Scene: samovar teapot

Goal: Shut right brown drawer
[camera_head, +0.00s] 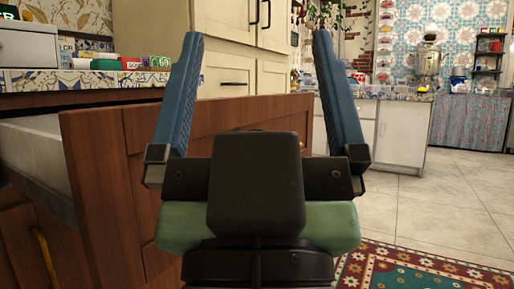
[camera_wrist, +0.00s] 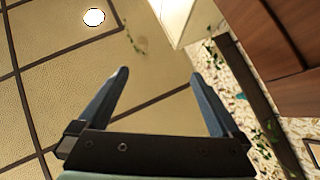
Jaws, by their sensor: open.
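The brown drawer (camera_head: 95,190) stands pulled out on the left of the head view, its pale inner side (camera_head: 35,150) showing behind the wooden front panel. My gripper (camera_head: 258,35) is upright and in front of this panel, covering much of it. Its two blue fingers are wide apart with nothing between them. I cannot tell whether it touches the panel. In the wrist view my gripper (camera_wrist: 158,75) is also open and empty, pointing up at the ceiling.
A patterned counter with small boxes (camera_head: 110,64) lies behind the drawer. A brown cabinet with a gold handle (camera_head: 46,257) is below left. Cream cabinets (camera_head: 235,30) stand behind. Tiled floor (camera_head: 440,200) is open at right, with a red patterned rug (camera_head: 410,272) in front.

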